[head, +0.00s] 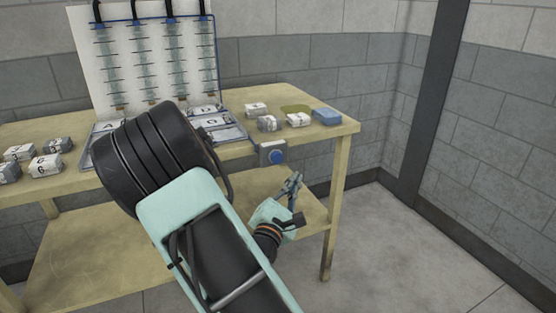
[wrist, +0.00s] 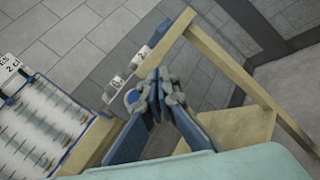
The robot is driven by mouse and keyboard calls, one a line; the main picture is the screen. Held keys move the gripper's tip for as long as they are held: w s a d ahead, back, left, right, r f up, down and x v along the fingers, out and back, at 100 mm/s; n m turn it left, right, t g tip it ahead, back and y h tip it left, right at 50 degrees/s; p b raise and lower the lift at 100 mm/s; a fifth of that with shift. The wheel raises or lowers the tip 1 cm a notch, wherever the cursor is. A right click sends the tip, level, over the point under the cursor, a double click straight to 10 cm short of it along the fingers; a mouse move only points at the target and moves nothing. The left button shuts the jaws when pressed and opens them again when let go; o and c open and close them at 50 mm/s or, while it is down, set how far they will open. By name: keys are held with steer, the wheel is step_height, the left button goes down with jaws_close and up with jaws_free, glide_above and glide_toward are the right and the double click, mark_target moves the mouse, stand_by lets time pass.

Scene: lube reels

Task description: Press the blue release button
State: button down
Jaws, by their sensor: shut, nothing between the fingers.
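The blue release button (head: 277,156) is round and sits on a small grey box (head: 266,150) at the table's front edge. In the wrist view the button (wrist: 132,96) shows just left of the fingertips. My gripper (head: 295,178) is shut and empty. In the head view it is in front of the table, just below and right of the button, and looks apart from it. In the wrist view my gripper (wrist: 163,80) partly hides the grey box.
A wooden table (head: 338,128) with a lower shelf (head: 80,255) stands against the wall. It bears a white board (head: 83,45) with tubes, a metal tray (head: 232,132), several labelled blocks (head: 267,123) and a blue block (head: 327,117). The floor at right is clear.

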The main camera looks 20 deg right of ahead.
glide_toward(282, 156)
steer(key=shift+w+d+r, duration=0.1)
steer(key=shift+w+d, duration=0.4)
steer(key=shift+d, duration=0.3)
steer(key=shift+w+d+r, duration=0.1)
steer(key=shift+w+d, duration=0.4)
steer(key=shift+d, duration=0.3)
steer(key=shift+w+d+r, duration=0.15)
steer(key=shift+w+d, duration=0.35)
steer(key=shift+d, duration=0.25)
steer(key=shift+w, duration=0.4)
steer(key=shift+w, duration=0.5)
steer(key=shift+s, duration=0.15)
stand_by(0.3)
steer(key=shift+s, duration=0.75)
steer(key=shift+s, duration=2.5)
steer(key=shift+d, duration=0.15)
